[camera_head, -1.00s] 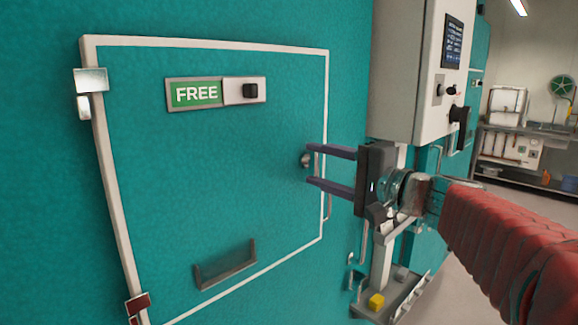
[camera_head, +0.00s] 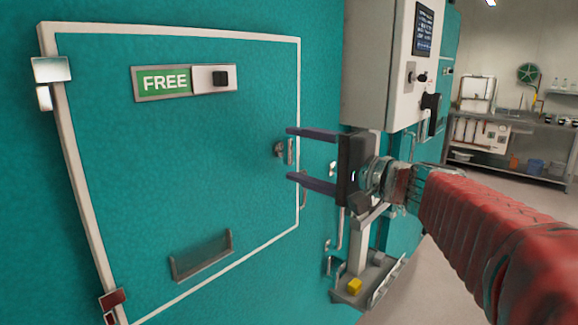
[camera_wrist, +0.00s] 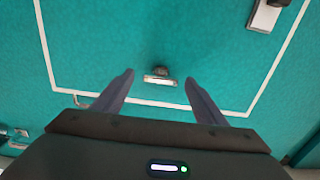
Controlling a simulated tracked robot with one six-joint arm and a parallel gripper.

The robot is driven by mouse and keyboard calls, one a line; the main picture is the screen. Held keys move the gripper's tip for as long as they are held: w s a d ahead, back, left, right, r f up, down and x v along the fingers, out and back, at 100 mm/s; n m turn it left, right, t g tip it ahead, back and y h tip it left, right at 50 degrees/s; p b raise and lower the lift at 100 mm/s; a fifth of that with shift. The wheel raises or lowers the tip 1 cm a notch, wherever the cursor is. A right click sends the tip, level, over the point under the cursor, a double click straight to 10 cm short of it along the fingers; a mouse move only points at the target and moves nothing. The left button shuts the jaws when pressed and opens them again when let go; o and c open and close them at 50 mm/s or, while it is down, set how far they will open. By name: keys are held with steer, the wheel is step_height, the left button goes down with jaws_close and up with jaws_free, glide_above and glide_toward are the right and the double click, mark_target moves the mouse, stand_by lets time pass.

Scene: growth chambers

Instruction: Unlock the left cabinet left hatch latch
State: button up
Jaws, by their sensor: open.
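The teal hatch (camera_head: 150,160) is framed by a white border on the teal cabinet wall. Its small metal latch (camera_head: 281,149) sits near the right edge of the hatch. The latch also shows in the wrist view (camera_wrist: 160,76), ahead of and between the two fingers. My gripper (camera_head: 288,154) is open and empty, its dark fingers pointing at the hatch's right edge. In the head view the fingertips lie above and below the latch in the picture. The wrist view shows the latch beyond the fingertips, with no visible contact.
A green FREE sign (camera_head: 164,81) with a black knob (camera_head: 220,79) is at the hatch top. A metal handle (camera_head: 202,256) is low on the hatch. A white control box (camera_head: 385,70) and a small shelf with a yellow block (camera_head: 354,286) stand to the right.

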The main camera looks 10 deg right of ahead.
steer(key=v, duration=1.2)
steer(key=shift+f, duration=0.1)
steer(key=s+a+f+n+g+h, duration=0.1)
steer(key=a+f+n+g+h, duration=0.4)
steer(key=f, duration=1.1)
steer(key=s+a+f+n+g+h, duration=0.2)
steer(key=s+f+n+g+h, duration=0.2)
steer(key=s+f, duration=0.8)
steer(key=shift+s+a+f+n+h, duration=0.3)
steer(key=shift+s+f+n+h, duration=0.1)
steer(key=shift+s+n+h, duration=0.45)
steer(key=shift+c, duration=0.6)
